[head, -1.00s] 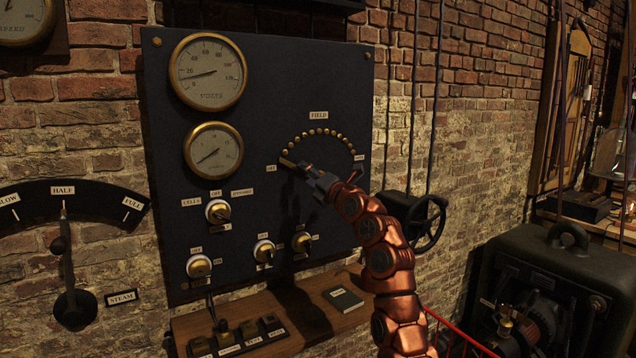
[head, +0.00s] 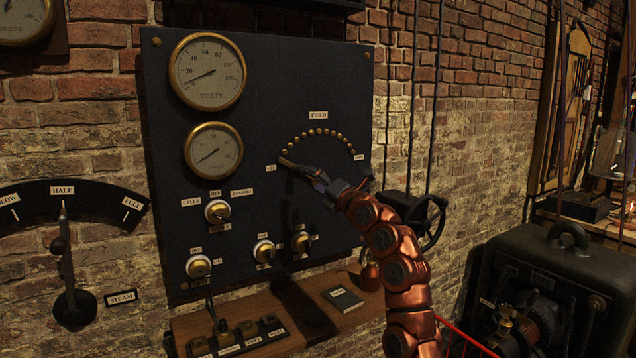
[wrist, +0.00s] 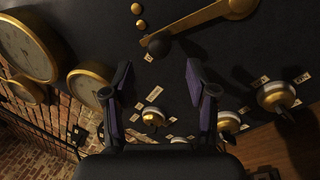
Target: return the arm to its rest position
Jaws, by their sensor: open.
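My copper arm reaches from the lower right toward the dark panel in the head view. My gripper (head: 318,178) is close to the field lever (head: 289,163), whose end lies near the left end of the arc of brass studs. In the wrist view my gripper (wrist: 157,72) has two dark, purple-sided fingers spread apart with nothing between them. The brass field lever (wrist: 205,16) and its black knob (wrist: 158,46) show beyond the fingertips. The knob appears clear of both fingers.
A handwheel (head: 430,222) and a dark machine (head: 540,285) stand to the right.

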